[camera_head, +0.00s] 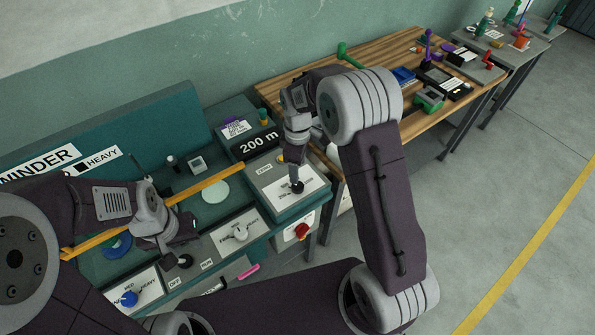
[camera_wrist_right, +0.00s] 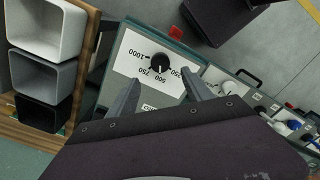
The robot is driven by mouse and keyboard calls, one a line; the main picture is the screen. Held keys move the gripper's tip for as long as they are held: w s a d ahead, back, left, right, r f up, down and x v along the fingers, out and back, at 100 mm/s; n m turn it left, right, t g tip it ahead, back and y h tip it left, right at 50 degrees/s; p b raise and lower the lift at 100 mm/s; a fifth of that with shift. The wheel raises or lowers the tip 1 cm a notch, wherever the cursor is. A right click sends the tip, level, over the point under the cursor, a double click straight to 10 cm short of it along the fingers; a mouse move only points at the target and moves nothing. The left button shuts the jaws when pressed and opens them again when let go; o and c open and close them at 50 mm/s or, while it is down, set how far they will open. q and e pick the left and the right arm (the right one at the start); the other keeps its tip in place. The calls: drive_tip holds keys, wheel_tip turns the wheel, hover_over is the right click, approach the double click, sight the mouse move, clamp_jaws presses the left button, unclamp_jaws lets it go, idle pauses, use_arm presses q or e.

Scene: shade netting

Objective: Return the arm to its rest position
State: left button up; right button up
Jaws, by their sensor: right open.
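My left gripper (camera_head: 178,240) is low over the front left of the teal winder console (camera_head: 283,213), close to a black knob (camera_head: 184,261). Its fingers are dark and partly hidden, so I cannot tell how far apart they are. My right arm reaches in from the lower right and bends down to the console's dial panel. My right gripper (camera_wrist_right: 160,93) is open in the wrist view, its two fingers apart with nothing between them. A black dial knob (camera_wrist_right: 160,63) on a white scale lies just beyond the fingertips; the head view also shows this knob (camera_head: 297,187).
A yellow bar (camera_head: 208,184) crosses the console. A red knob (camera_head: 302,231) is on its front and a blue knob (camera_head: 129,299) at its left. A wooden bench (camera_head: 409,62) with tools stands behind. Open bins (camera_wrist_right: 48,28) show in the wrist view. Floor at right is clear.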

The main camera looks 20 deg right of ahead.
idle(0.3)
drive_tip(key=s+d+r+m+t, duration=0.1)
drive_tip(key=s+d+r, duration=0.25)
drive_tip(key=r, duration=0.25)
drive_tip(key=s+f+m, duration=0.3)
drive_tip(key=s+m, duration=0.8)
drive_tip(key=s, duration=0.2)
drive_tip(key=shift+s+d+f, duration=0.3)
drive_tip(key=shift+s+f, duration=0.05)
drive_tip(key=shift+s, duration=0.15)
